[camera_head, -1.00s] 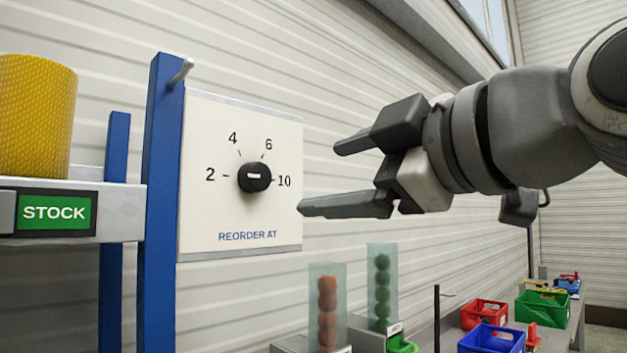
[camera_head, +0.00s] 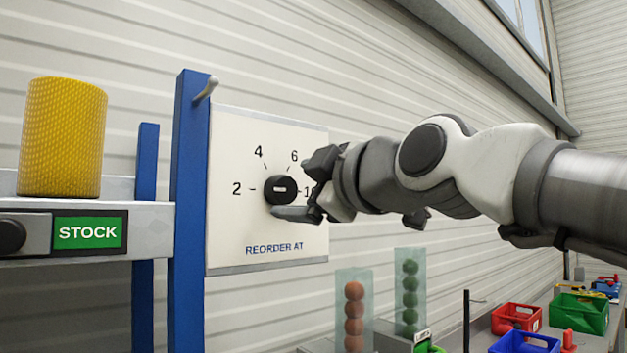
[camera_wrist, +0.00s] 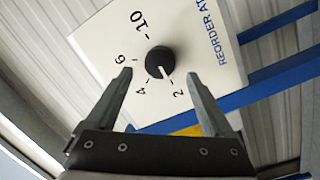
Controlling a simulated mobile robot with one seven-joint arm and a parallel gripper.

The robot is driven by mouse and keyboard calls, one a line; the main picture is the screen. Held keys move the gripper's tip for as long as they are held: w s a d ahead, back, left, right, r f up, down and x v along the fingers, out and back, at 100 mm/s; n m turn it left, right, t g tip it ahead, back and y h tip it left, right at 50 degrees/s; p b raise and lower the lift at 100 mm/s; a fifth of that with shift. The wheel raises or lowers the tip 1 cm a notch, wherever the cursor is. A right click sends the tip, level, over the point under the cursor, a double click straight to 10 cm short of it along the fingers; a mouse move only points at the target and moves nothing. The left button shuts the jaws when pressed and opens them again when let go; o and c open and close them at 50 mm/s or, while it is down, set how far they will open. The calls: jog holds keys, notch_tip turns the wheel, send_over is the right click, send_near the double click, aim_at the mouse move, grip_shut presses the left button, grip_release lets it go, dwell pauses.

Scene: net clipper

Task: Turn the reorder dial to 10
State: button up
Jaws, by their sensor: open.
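The reorder dial is a round black knob (camera_head: 281,190) with a white mark, on a white panel (camera_head: 230,140) lettered REORDER AT. Its mark lies almost level in the head view. In the wrist view the knob (camera_wrist: 160,61) has its mark toward the 2. My gripper (camera_head: 291,187) is open at the panel, one finger just below the knob and the upper parts over the 10. In the wrist view my gripper's fingertips (camera_wrist: 160,73) stand on either side of the knob with gaps. I cannot tell how far the tips reach along it.
A blue post (camera_head: 188,180) with a peg stands left of the panel. A shelf (camera_head: 150,215) labelled STOCK holds a yellow cylinder (camera_head: 62,138). Below are clear tubes of balls (camera_head: 409,290) and a bench with red (camera_head: 516,318), green and blue bins.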

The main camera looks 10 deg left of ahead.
aim_at(285, 189)
jog(key=shift+x, duration=1.65)
jog(key=c, duration=1.4)
